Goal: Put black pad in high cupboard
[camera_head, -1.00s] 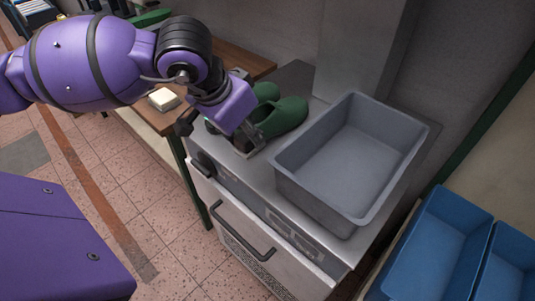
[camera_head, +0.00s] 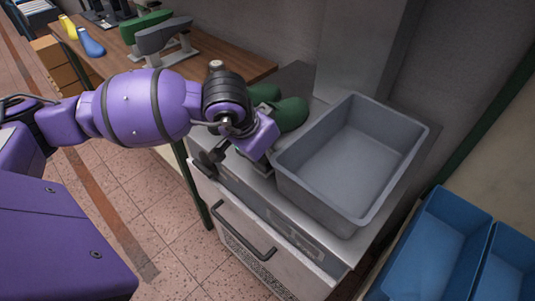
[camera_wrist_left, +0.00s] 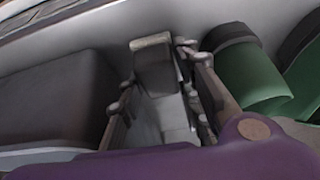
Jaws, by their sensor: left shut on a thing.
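My left gripper (camera_wrist_left: 160,75) is shut on a dark pad-like piece (camera_wrist_left: 155,68) with a pale end, which looks like the black pad. It lies between the two fingers in the left wrist view. In the head view my left wrist is over the metal cabinet top, between the green lasts and the grey tray; the fingertips and the held piece are hidden there. The high cupboard is not in view. My right gripper is not in view.
Green lasts (camera_head: 291,112) stand right behind the gripper. A deep, empty grey tray (camera_head: 350,158) sits close on its right. Blue bins (camera_head: 440,245) are at lower right. A wooden table (camera_head: 120,52) with more lasts is at upper left.

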